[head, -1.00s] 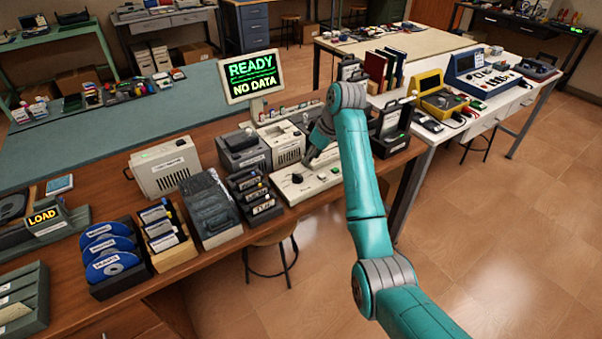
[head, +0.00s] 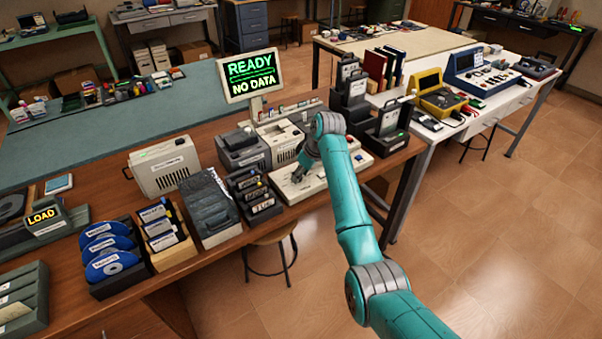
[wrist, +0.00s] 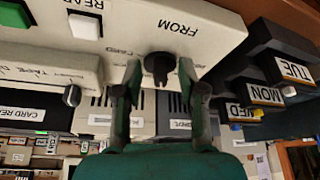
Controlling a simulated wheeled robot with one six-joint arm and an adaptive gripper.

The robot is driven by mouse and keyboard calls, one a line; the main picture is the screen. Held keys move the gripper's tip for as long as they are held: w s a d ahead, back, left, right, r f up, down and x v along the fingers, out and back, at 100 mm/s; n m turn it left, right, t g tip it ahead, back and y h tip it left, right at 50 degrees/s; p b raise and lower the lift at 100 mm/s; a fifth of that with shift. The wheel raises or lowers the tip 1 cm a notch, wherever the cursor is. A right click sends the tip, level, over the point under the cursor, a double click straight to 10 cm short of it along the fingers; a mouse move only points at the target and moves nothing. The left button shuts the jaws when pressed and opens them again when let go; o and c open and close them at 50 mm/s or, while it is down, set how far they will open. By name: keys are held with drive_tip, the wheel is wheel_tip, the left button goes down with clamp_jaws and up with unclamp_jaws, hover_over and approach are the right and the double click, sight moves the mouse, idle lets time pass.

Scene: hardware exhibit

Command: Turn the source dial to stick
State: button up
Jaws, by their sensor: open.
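The source dial (wrist: 158,66) is a dark round knob on a cream panel (wrist: 215,22) lettered "FROM" in the wrist view. Small labels sit around the dial, partly hidden by the fingers; I cannot read where its pointer is set. My gripper (wrist: 160,85) is open, with one finger on each side of the dial; I cannot tell whether they touch it. In the head view my gripper (head: 299,174) is low over the panel (head: 318,186), and the arm hides part of the panel and the dial.
In the wrist view, a green button (wrist: 14,14) and a white button (wrist: 84,26) share the panel. Weekday-labelled dark holders (wrist: 270,70) stand close at right. In the head view, a screen (head: 251,76) reads "READY NO DATA", and disk racks (head: 110,262) stand at left.

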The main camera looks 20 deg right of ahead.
clamp_jaws()
drive_tip(key=shift+m, duration=0.3)
drive_tip(key=m, duration=0.1)
drive_tip(key=m+h, duration=0.1)
drive_tip(key=shift+s+a+m+t, duration=0.15)
drive_tip(key=shift+a+m+t, duration=0.1)
drive_tip(key=shift+m+t, duration=0.05)
drive_tip(key=m+h, duration=0.1)
drive_tip(key=m, duration=0.3)
drive_tip(key=shift+a+m+h, duration=0.3)
drive_tip(key=shift+a+h, duration=0.05)
drive_tip(key=shift+h, duration=0.05)
drive_tip(key=m, duration=0.1)
drive_tip(key=m+h, duration=0.1)
drive_tip(key=m, duration=0.1)
drive_tip(key=shift+a+m, duration=0.25)
drive_tip(key=shift+m, duration=0.05)
drive_tip(key=shift+a+m+g+h, duration=0.15)
drive_tip(key=shift+m+h, duration=0.3)
drive_tip(key=shift+m, duration=0.65)
drive_tip(key=shift+a+m+g+h, duration=0.1)
drive_tip(key=shift+m+g+h, duration=0.25)
drive_tip(key=shift+m, duration=0.75)
drive_tip(key=shift+w, duration=0.2)
